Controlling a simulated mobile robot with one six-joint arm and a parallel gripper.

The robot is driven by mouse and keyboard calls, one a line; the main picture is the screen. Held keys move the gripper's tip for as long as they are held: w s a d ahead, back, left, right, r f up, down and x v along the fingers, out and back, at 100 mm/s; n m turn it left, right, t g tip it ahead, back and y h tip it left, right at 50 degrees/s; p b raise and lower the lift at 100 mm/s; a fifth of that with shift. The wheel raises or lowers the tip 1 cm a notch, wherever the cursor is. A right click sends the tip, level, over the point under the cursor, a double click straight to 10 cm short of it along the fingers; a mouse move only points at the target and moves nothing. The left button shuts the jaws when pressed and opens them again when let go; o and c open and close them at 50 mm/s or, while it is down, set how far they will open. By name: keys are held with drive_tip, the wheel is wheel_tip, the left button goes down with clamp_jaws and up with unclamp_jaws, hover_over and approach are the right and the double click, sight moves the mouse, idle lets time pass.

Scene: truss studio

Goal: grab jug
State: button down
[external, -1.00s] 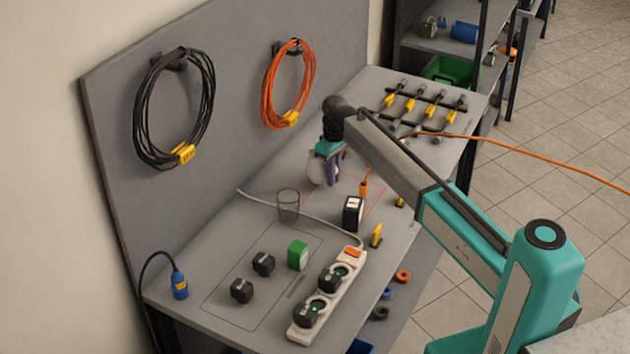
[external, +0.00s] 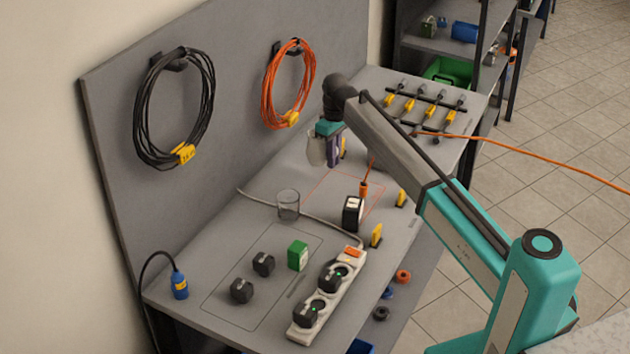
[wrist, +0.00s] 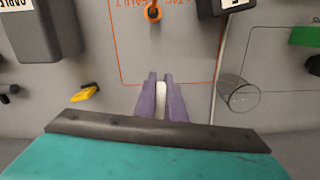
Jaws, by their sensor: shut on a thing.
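The pale beige jug (external: 316,149) hangs upright above the bench in the external view. My gripper (external: 333,157) is shut on it from its right side, with the purple fingers beside the jug body. In the wrist view my gripper (wrist: 161,98) shows its two purple fingers closed around a white strip of the jug (wrist: 161,100), seemingly its handle. The rest of the jug is hidden in that view.
A clear glass (external: 288,204) stands on the bench (external: 230,235) near a grey cable. A black box (external: 353,213), an orange plug (external: 363,191) and a white power strip (external: 327,292) are nearby. The upright back panel (external: 230,90) is close behind the jug.

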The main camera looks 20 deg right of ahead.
drive_tip(key=shift+r, duration=0.35)
drive_tip(key=shift+r, duration=0.15)
idle(0.6)
